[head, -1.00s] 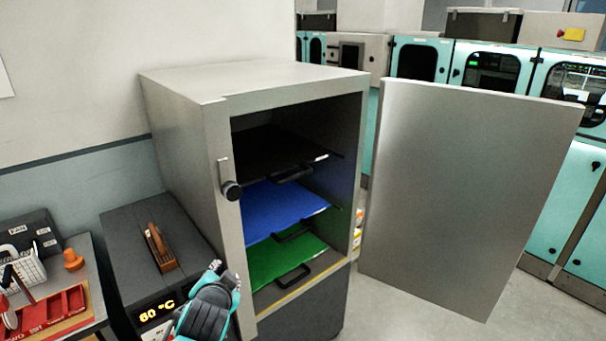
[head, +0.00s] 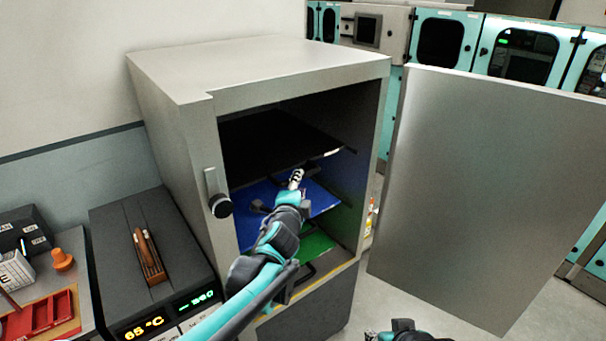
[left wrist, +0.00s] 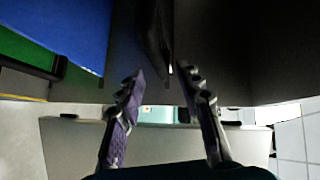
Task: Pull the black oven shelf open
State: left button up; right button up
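The black oven shelf (head: 268,138) is the top shelf inside the open grey oven (head: 200,90). Its dark front handle is partly hidden by my left gripper (head: 277,190) in the head view. That gripper reaches into the oven opening, in front of the black shelf, with its fingers spread. In the left wrist view, my left gripper (left wrist: 158,72) is open, and a dark bar-like part, likely the handle, shows between and beyond the fingertips. I cannot tell whether they touch it. My right gripper (head: 400,332) only just shows at the bottom edge.
A blue shelf (head: 318,200) and a green shelf (head: 318,243) lie below the black one. The oven door (head: 480,190) stands wide open on the right. A dark control unit (head: 150,250) and a red tray (head: 45,318) are on the left.

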pick_arm(q)
jog(key=b+x, duration=0.1)
jog(key=x, duration=0.3)
jog(key=shift+w+f, duration=0.25)
jog(key=shift+w, duration=0.05)
jog(key=shift+w+d, duration=0.1)
jog(key=shift+w, duration=0.5)
grip_shut()
